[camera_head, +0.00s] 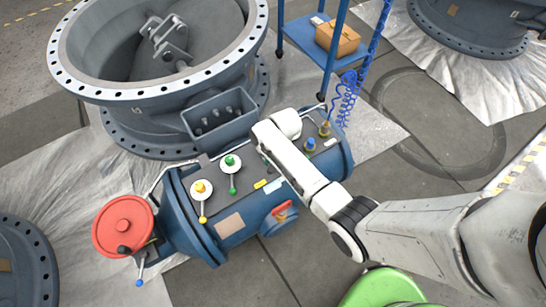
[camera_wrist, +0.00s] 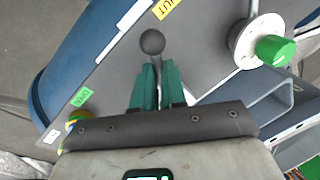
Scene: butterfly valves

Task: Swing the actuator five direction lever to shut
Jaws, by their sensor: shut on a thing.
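The direction lever (camera_wrist: 152,42) has a dark ball knob and stands from a dark grey panel (camera_wrist: 205,55) on the blue actuator (camera_head: 235,226). My gripper (camera_wrist: 155,85) has teal fingers shut on the lever's stem, just below the ball in the wrist view. A yellow SHUT label (camera_wrist: 165,8) lies on the panel above the knob, and a green OPEN label (camera_wrist: 80,97) lies to its lower left.
A green knob (camera_wrist: 275,50) on a white disc is close right of my fingers. Levers with yellow (camera_head: 200,187) and green (camera_head: 229,160) knobs stand left of my arm. A red handwheel (camera_head: 123,226) is at far left; a large grey valve (camera_head: 150,95) stands behind.

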